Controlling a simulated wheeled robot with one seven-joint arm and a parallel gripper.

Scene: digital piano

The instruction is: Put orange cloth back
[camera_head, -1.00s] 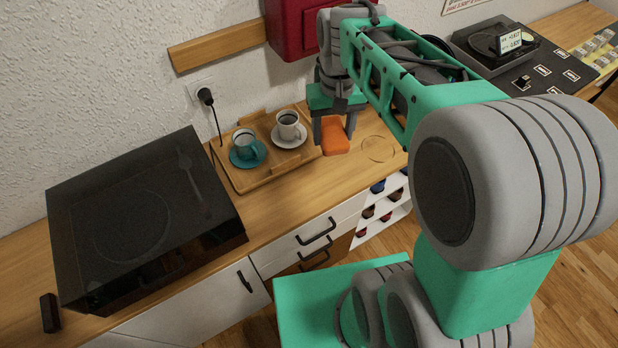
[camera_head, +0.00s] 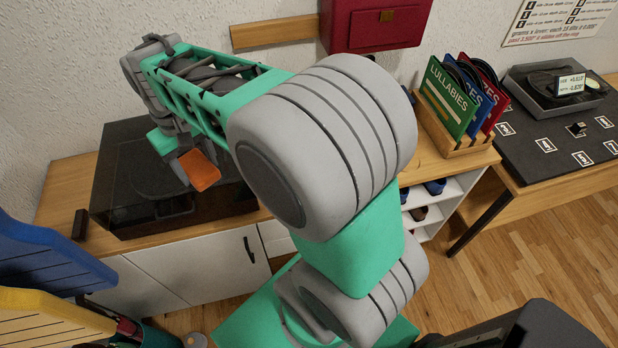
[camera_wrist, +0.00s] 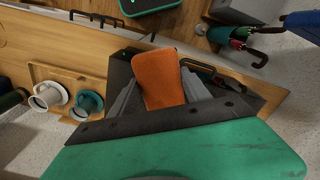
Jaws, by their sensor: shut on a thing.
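The orange cloth (camera_head: 199,169) is a small folded orange pad. My gripper (camera_head: 182,163) is shut on it and holds it up in the air, in front of the black turntable-like box (camera_head: 130,190) on the counter in the head view. In the wrist view the cloth (camera_wrist: 159,78) sits between the two grey fingers of my gripper (camera_wrist: 160,95). The far side of the cloth is hidden.
In the wrist view a wooden tray (camera_wrist: 50,72) on the counter holds a white cup (camera_wrist: 47,95) and a teal cup (camera_wrist: 88,103). In the head view, a wooden rack (camera_head: 462,150) holds several record sleeves, and blue (camera_head: 45,262) and yellow (camera_head: 45,318) slatted panels stand at lower left.

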